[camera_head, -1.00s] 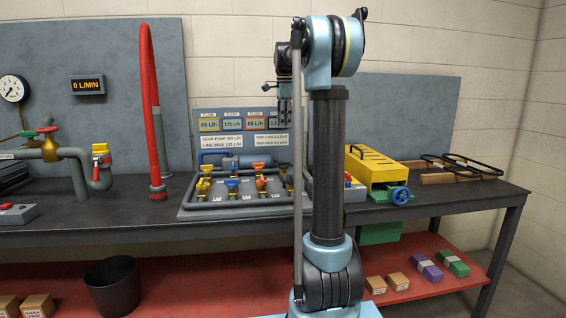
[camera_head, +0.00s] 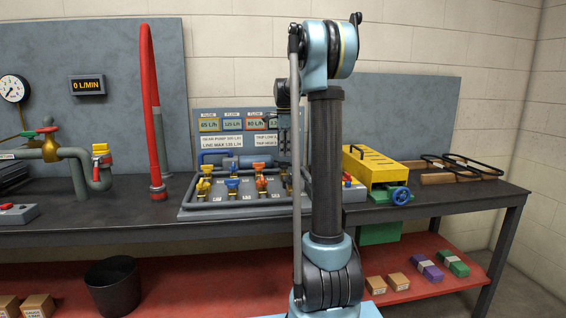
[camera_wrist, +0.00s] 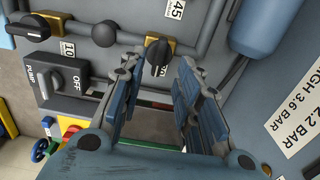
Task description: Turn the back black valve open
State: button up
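The back black valve (camera_wrist: 157,52) shows in the wrist view, with a dark handle on a brass body on the grey pipework. My gripper (camera_wrist: 158,68) is open, one finger on each side of this handle in the picture. I cannot tell whether the fingers touch it. Another black valve (camera_wrist: 32,26) on a brass body is at the upper left of that view, nearer the front. In the head view my gripper (camera_head: 284,150) hangs over the right back part of the valve board (camera_head: 200,213). My arm hides the black valves there.
A black pump switch (camera_wrist: 42,80) marked OFF is left of my gripper in the wrist view. A blue cylinder (camera_wrist: 258,24) and a sign panel (camera_wrist: 297,110) lie close on the right. Yellow, blue and orange valves (camera_head: 232,184) stand left of my arm.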

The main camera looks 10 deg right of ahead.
aim_at(284, 165)
jog(key=shift+f, duration=2.4)
grip_shut()
